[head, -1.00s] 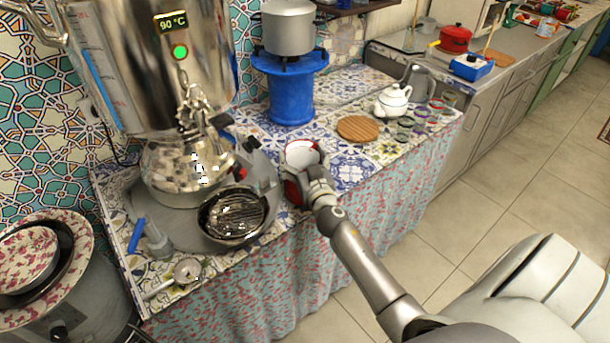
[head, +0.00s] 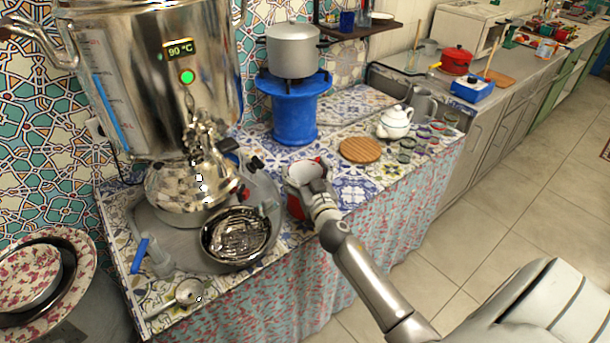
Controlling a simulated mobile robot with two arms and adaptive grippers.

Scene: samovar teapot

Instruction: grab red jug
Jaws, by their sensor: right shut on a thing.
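The red jug (head: 295,206) with a white inside stands upright near the front edge of the tiled counter, right of the samovar's tray. I cannot tell whether its base touches the counter. My right gripper (head: 318,192) reaches it from the front right and is shut on it; the gripper and wrist hide the jug's right side. My left gripper is not in view.
The large samovar (head: 150,80) stands at left, with a round strainer bowl (head: 236,235) below it. A blue stove (head: 294,105) carries a grey pot (head: 292,50). A wooden trivet (head: 360,150), a white teapot (head: 394,122) and small glasses (head: 407,150) stand to the right.

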